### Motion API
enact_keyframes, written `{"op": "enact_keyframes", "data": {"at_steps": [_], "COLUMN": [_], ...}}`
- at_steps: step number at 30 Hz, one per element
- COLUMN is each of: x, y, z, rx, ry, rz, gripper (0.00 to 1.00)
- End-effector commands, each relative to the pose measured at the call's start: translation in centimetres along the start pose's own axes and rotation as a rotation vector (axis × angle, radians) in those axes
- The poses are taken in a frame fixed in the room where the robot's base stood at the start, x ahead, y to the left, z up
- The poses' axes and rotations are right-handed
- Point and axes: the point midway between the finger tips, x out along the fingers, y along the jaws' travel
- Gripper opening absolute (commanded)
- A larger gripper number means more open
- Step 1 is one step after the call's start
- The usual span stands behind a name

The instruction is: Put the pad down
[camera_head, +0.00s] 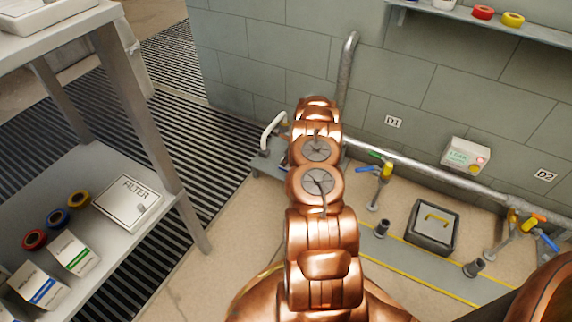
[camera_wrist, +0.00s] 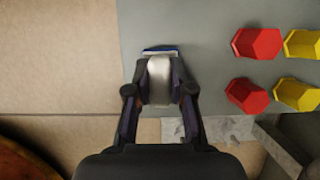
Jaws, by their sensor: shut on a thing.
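In the wrist view, my gripper (camera_wrist: 160,92) is shut on the pad (camera_wrist: 159,72), a pale grey rounded piece with a thin blue strip at its far edge. The fingers close on its left and right sides. The pad is over a flat grey surface (camera_wrist: 205,70), near where this meets a beige area on the left. I cannot tell whether the pad touches the surface or hangs above it. In the head view, my copper arm hides the gripper and the pad.
Red hexagonal pieces (camera_wrist: 257,43) and yellow ones (camera_wrist: 302,44) stand right of the gripper. A shelf unit (camera_head: 160,120) with a filter box (camera_head: 128,202) is at left.

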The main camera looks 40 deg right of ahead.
Motion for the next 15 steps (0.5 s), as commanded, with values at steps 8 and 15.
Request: {"op": "enact_keyframes", "data": {"at_steps": [8,15], "x": [1.4,1.7], "y": [-0.08,-0.04], "z": [-0.49,-0.57], "rx": [0.0,-0.001], "ry": [-0.002,-0.002], "rz": [-0.002,-0.001], "gripper": [0.0,0.0]}}
